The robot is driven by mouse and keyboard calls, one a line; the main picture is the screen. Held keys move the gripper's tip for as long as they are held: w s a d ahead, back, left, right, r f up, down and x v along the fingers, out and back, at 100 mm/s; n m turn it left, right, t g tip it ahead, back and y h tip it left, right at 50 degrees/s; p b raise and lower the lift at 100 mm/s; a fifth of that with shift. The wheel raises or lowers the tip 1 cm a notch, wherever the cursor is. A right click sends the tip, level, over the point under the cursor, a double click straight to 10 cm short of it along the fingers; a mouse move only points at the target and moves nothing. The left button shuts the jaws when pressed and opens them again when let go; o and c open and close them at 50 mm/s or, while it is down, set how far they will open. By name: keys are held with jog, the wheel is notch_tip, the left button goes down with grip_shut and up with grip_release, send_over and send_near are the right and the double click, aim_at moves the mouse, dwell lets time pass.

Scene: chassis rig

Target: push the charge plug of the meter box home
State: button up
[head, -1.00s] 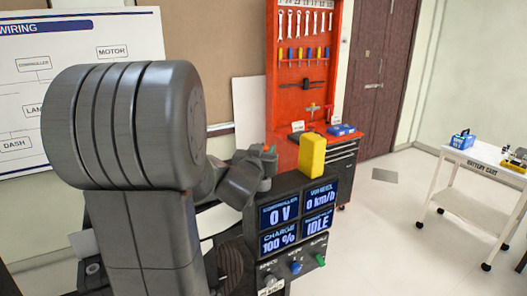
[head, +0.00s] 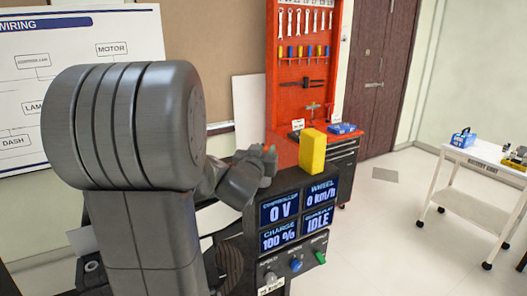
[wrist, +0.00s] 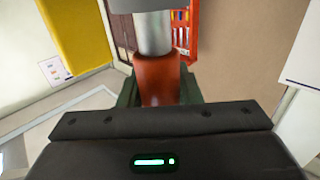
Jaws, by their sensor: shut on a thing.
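The meter box (head: 297,258) is a dark cabinet at the centre of the head view, with lit screens reading 0 V, 0 km/h, charge 100 % and IDLE. My gripper (head: 268,158) is at its top left, behind my large grey arm. In the wrist view my gripper (wrist: 160,92) is shut on a red-orange part, seemingly the charge plug (wrist: 160,78). A silver cylinder with a grey end (wrist: 155,32) lines up with this part and appears to touch it. The plug is hidden in the head view. I cannot tell how deep it sits.
A yellow block (head: 313,151) stands on the meter box, close right of my gripper; its face fills the wrist view's upper left. Knobs (head: 296,265) line the box front. A red tool board (head: 305,60) stands behind, a white cart (head: 485,160) at right. Floor between is clear.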

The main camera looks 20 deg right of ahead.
jog(key=shift+f+b, duration=1.2)
jog(key=shift+f, duration=0.15)
jog(key=o, duration=1.2)
jog(key=v, duration=1.3)
jog(key=shift+s+a, duration=0.25)
jog(key=shift+s, duration=0.05)
jog(key=shift+w, duration=0.1)
jog(key=x, duration=1.3)
jog(key=shift+w+d, duration=0.2)
jog(key=shift+d, duration=0.05)
jog(key=shift+r, duration=0.2)
